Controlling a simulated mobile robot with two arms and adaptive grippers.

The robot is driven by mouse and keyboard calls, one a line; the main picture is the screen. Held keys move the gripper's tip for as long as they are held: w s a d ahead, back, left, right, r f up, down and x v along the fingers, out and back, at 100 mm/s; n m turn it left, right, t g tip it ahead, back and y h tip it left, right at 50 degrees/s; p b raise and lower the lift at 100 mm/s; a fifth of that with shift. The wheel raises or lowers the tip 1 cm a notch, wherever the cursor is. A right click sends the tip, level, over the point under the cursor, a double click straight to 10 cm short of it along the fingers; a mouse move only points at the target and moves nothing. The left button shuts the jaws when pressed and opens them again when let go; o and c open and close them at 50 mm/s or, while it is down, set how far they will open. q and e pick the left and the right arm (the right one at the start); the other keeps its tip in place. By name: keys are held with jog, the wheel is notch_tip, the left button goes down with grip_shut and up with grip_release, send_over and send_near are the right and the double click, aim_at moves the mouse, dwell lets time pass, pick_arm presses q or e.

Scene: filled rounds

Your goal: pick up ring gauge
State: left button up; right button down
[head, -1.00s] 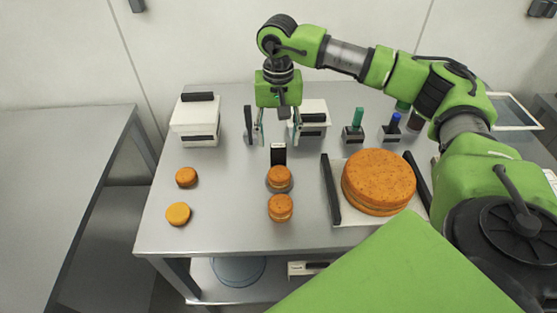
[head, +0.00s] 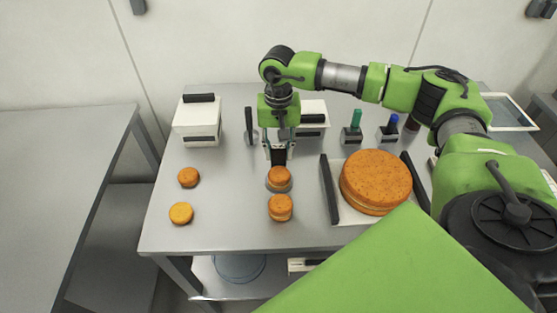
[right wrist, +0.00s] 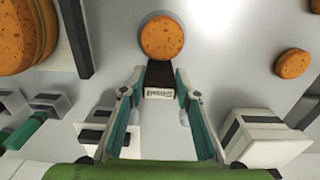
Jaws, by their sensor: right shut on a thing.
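The ring gauge shows as a black upright handle (head: 278,157) at a grey round rim around a small orange-brown cake (head: 279,176). In the right wrist view the black handle (right wrist: 160,74) carries a pale label with dark lettering, and the cake (right wrist: 162,37) lies just beyond it. My right gripper (head: 279,148) points down and is shut on the handle, one finger on each side. The ring still appears low at the table, around the cake. Much of the ring is hidden by the cake. My left gripper is out of view.
Another small cake (head: 280,207) stands close in front. Two more rounds (head: 188,177) are at the left. A large cake (head: 375,180) sits on a board with black handles at the right. White boxes (head: 197,122) and marker stands (head: 352,136) are behind.

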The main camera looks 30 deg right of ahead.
jog(key=shift+r, duration=0.1)
notch_tip(320, 180, up, 10)
jog(key=p, duration=0.5)
dwell(0.4)
dwell(0.4)
